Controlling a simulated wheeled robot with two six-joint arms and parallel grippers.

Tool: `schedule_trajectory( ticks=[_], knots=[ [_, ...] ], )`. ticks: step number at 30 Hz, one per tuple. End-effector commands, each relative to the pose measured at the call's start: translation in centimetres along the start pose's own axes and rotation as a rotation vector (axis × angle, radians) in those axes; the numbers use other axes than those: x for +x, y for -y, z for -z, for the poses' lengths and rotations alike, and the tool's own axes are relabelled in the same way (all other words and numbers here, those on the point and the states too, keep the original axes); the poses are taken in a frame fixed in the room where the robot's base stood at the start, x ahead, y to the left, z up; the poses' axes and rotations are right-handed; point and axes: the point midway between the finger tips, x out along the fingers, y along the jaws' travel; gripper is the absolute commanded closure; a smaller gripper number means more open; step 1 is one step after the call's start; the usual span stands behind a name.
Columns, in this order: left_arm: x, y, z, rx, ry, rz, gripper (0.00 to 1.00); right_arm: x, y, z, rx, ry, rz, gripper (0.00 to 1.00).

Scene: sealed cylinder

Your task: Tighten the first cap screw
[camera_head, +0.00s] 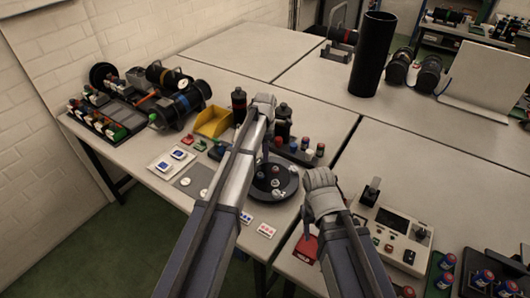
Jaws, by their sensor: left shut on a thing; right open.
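A round black plate (288,186), perhaps the cylinder cap or its fixture, lies on the near table with small round parts on it. Individual cap screws are too small to make out. My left gripper (264,104) is beyond the plate, near two dark upright bottle-like things (238,102). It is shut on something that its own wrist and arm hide. My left forearm covers the plate's left edge. My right gripper (320,182) is open, to the right of the plate and apart from it, with its fingertips mostly hidden.
A yellow bin (213,121) and dark cylinders (181,104) stand at left. A tall black tube (373,55) stands at the back. A light-coloured device with a screen (391,225) and a red tag (307,248) are near right.

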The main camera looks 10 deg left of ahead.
Motion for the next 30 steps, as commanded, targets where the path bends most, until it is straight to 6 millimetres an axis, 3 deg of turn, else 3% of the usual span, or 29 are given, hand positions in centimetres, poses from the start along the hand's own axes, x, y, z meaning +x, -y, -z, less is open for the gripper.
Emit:
schedule_trajectory(
  ticks=[30],
  knots=[
    [-0.05,-0.12,-0.02,0.932,0.000,-0.002,1.00,-0.05,0.00,0.00,0.000,0.000,0.000,0.50]
  ],
)
